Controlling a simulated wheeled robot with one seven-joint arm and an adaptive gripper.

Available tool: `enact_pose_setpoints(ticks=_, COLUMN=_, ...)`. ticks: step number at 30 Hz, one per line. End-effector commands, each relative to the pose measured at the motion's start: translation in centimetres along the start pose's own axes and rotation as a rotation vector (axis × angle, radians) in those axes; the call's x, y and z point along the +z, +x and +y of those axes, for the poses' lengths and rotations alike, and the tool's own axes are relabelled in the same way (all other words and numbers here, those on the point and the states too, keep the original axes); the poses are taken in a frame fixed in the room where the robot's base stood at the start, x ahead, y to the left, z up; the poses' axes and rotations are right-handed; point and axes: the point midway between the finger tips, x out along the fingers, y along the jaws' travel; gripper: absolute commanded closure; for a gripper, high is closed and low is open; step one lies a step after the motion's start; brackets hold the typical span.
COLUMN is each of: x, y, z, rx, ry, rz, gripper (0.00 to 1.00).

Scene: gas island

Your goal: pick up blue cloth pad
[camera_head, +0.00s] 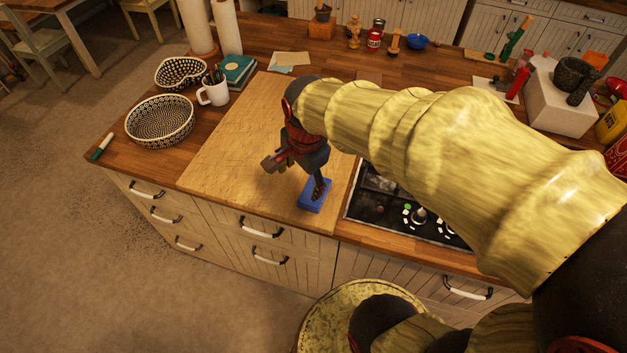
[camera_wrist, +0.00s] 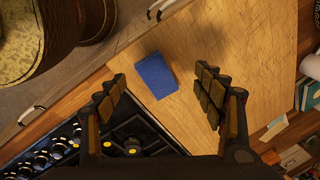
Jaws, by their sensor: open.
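The blue cloth pad (camera_head: 313,197) lies flat on the light wooden board (camera_head: 228,140), close to the board's front right corner. In the wrist view the pad (camera_wrist: 156,76) shows whole, ahead of my gripper's fingers. My gripper (camera_wrist: 162,96) is open and empty, with one finger on each side of the pad's place in the picture. In the head view my gripper (camera_head: 296,174) hangs over the board and overlaps the upper part of the pad. I cannot tell the exact height between the fingers and the pad.
A black gas hob (camera_head: 385,212) lies right of the board. A patterned bowl (camera_head: 160,122), a white mug (camera_head: 214,92) and teal books (camera_head: 238,71) stand to the left and behind. A stone mortar (camera_head: 573,75) sits at the far right. The board's left part is clear.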

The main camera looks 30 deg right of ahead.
Motion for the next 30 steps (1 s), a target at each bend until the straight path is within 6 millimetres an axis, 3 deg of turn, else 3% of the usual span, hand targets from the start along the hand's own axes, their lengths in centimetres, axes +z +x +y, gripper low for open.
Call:
enact_pose_setpoints(ticks=6, x=-3.3, y=2.3, z=-1.5, rx=0.126, ry=0.600, rz=0.006, gripper=0.17)
enact_pose_setpoints(ticks=12, x=-5.1, y=4.7, z=-1.6, rx=0.197, ry=0.974, rz=0.040, gripper=0.06)
enact_pose_setpoints(ticks=18, x=-5.6, y=6.1, z=-1.3, rx=0.221, ry=1.113, rz=0.058, gripper=0.00)
enact_pose_setpoints(ticks=30, x=-5.7, y=9.6, z=-0.5, rx=0.222, ry=1.119, rz=0.059, gripper=0.00)
